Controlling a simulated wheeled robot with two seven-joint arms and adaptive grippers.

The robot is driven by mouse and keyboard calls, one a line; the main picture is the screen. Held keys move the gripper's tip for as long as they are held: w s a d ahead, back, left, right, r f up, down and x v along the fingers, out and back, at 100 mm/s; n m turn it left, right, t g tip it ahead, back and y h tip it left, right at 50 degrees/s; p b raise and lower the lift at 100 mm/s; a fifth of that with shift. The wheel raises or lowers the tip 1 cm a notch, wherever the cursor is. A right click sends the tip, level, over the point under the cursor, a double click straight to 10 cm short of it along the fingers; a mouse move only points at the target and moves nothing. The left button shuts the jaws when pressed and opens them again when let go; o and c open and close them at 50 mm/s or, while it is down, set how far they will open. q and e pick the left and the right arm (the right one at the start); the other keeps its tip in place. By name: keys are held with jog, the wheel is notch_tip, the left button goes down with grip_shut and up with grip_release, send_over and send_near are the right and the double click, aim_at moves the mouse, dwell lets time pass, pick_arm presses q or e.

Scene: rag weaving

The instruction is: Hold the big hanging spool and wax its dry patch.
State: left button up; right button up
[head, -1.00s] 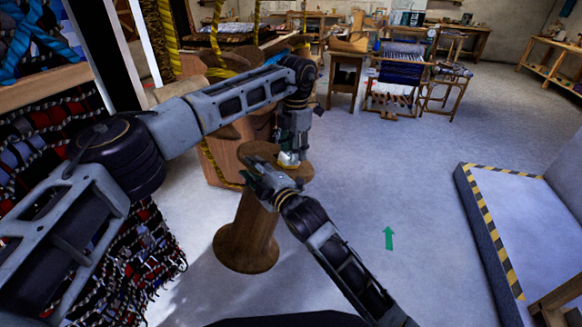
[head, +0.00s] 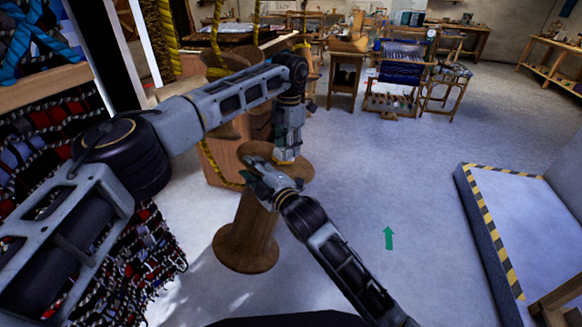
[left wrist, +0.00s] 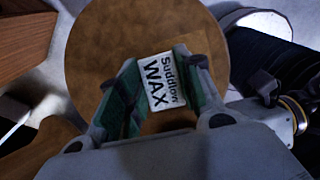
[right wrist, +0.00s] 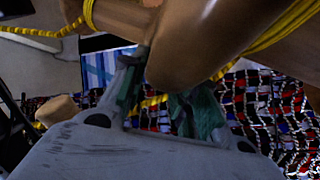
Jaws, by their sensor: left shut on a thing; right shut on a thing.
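The big brown spool (head: 250,220) is tilted in the middle of the head view, with one round flange at the top and one near the floor. My right gripper (head: 258,172) is at the flange's near left edge, shut on the spool, whose brown wood (right wrist: 200,40) shows in the right wrist view.
A woven rag textile (head: 120,260) hangs at the left. A wooden cabinet with yellow rope (head: 218,165) stands behind the spool. A platform with a striped edge (head: 490,225) is at the right. Floor with a green arrow (head: 388,238) is clear between.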

jog(key=shift+f, duration=0.25)
pick_arm(q)
jog(key=shift+s+d, duration=0.65)
jog(key=shift+s, duration=0.3)
jog(key=shift+s+d, duration=0.6)
jog(key=shift+s, duration=0.35)
jog(key=shift+s+d, duration=0.5)
jog(key=shift+s, duration=0.25)
jog(key=shift+w+d+r, duration=0.2)
jog(key=shift+d+r, duration=0.05)
jog(key=shift+r, duration=0.35)
jog(key=shift+w, duration=0.1)
